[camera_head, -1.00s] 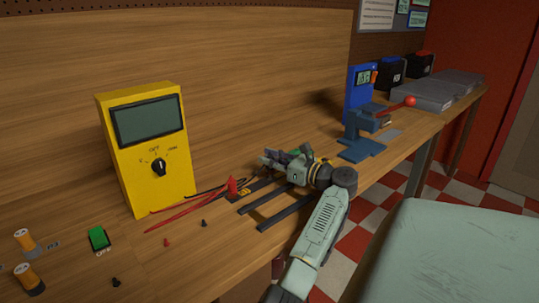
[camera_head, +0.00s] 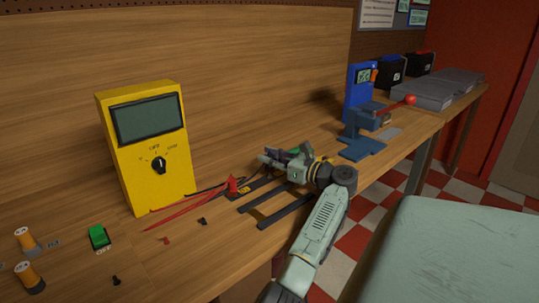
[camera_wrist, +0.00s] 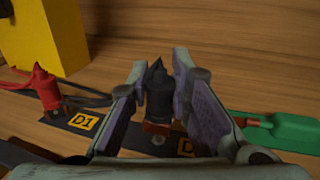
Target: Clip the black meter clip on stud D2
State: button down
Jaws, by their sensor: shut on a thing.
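The black meter clip (camera_wrist: 158,98) stands upright between the fingers of my gripper (camera_wrist: 157,75) in the wrist view, its pointed end up. The fingers are closed around it. Below it are a copper-coloured piece (camera_wrist: 156,128) and a small grey round stud head (camera_wrist: 158,141). I cannot tell whether the clip touches them. In the head view my gripper (camera_head: 270,158) is over the dark strips, and the black clip cannot be made out. The yellow meter (camera_head: 150,150) stands at left.
A red clip (camera_wrist: 45,88) stands beside the D1 label (camera_wrist: 83,120), with red and black leads behind it. A green object (camera_wrist: 285,131) lies right of my gripper. A blue press (camera_head: 365,130) stands farther along the bench.

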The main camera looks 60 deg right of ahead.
aim_at(269, 156)
jog(key=shift+f, duration=1.1)
jog(key=c, duration=1.4)
grip_release()
notch_tip(269, 156, up, 10)
